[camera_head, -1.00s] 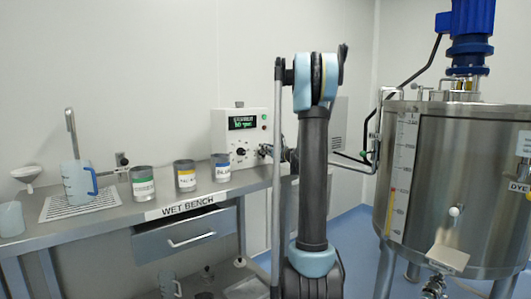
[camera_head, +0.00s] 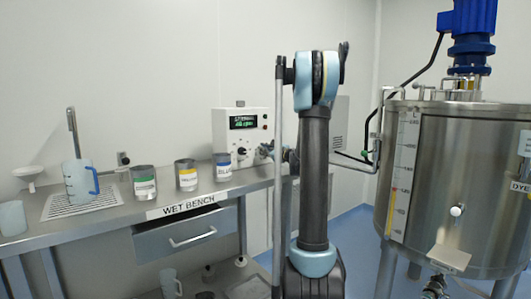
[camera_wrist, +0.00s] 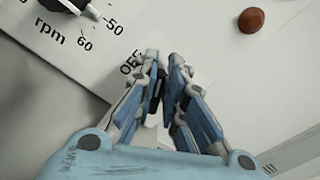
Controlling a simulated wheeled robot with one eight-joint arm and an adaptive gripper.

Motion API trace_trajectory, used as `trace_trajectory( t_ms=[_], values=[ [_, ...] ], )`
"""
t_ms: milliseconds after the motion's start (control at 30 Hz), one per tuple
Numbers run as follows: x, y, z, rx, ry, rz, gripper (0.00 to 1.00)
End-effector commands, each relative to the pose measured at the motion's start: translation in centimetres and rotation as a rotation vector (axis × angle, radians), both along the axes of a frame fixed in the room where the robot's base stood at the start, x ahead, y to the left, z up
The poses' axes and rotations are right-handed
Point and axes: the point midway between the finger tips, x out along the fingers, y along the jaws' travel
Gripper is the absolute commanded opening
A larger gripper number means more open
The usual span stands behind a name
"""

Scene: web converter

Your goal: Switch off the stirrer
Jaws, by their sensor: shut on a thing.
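The stirrer's control box (camera_head: 228,145) is a pale panel at the back of the wet bench. It has a green-lit display (camera_head: 243,121) and a dark rpm knob (camera_head: 242,153). In the wrist view the panel shows the knob (camera_wrist: 66,5), speed marks and an OFF label (camera_wrist: 131,62). My gripper (camera_wrist: 168,60) is shut at the panel, just right of the OFF label, on what seems to be the switch. The fingers hide the switch, so its position cannot be told. In the head view my gripper (camera_head: 266,151) is small at the box's lower right.
A reddish button (camera_wrist: 251,20) is up and right of my fingers. Labelled cans, including a blue-labelled one (camera_head: 222,168), stand left on the bench (camera_head: 160,221). A steel tank (camera_head: 440,180) with a blue motor (camera_head: 470,40) stands at the right.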

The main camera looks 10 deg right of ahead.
Motion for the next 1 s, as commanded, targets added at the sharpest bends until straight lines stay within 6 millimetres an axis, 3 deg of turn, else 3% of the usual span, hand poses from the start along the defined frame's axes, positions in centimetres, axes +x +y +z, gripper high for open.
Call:
trace_trajectory(
  t_ms=[1000],
  values=[
    [-0.8, 1.2, -2.0, -0.782, -0.452, 0.004, 0.0]
  ],
)
